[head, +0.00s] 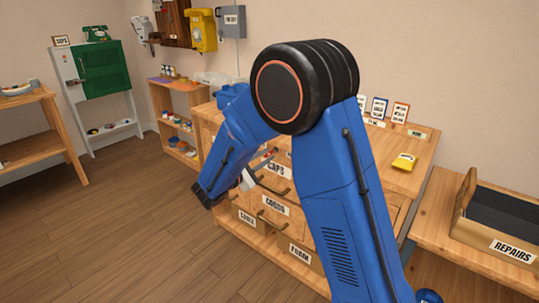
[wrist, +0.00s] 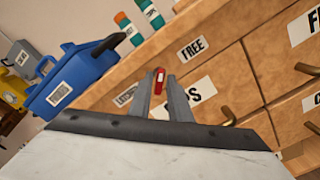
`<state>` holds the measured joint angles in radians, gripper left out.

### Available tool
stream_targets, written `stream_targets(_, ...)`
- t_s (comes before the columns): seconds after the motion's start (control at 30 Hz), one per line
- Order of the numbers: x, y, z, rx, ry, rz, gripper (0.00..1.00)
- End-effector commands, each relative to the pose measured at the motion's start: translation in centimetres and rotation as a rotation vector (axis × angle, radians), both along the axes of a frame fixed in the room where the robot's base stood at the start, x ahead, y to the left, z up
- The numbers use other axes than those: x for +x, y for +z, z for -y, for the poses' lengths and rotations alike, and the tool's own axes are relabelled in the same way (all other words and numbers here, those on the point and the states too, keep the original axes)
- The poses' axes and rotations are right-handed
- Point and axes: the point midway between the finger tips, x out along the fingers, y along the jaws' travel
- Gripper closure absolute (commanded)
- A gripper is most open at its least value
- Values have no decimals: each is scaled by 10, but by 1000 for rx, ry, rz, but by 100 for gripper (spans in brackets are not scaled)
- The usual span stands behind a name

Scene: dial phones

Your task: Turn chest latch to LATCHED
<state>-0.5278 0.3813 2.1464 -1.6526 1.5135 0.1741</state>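The chest latch (wrist: 160,80) is a small red lever on the wooden chest front. In the wrist view it shows between my gripper's fingertips (wrist: 159,80). The two grey fingers stand apart, one on each side of it, and I cannot tell whether they touch it. A FREE label (wrist: 193,47) is right of and above the latch. Another label (wrist: 126,95), partly hidden by the left finger, is to its left. In the head view my gripper (head: 248,178) is in front of the chest's upper drawers, and my blue arm hides much of the chest.
Drawers with protruding handles (wrist: 228,115) lie close to the right of my gripper. A blue box (wrist: 75,75) stands on the left. A repairs crate (head: 495,225) is at right. The floor (head: 110,220) at left is clear.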

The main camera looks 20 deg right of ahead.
Motion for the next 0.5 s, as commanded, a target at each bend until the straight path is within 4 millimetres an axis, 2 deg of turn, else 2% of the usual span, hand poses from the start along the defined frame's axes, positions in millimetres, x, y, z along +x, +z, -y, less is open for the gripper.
stream_targets(0.2,14,0,19,0,-1,0,83)
stream_targets(0.5,17,0,23,0,1,0,83)
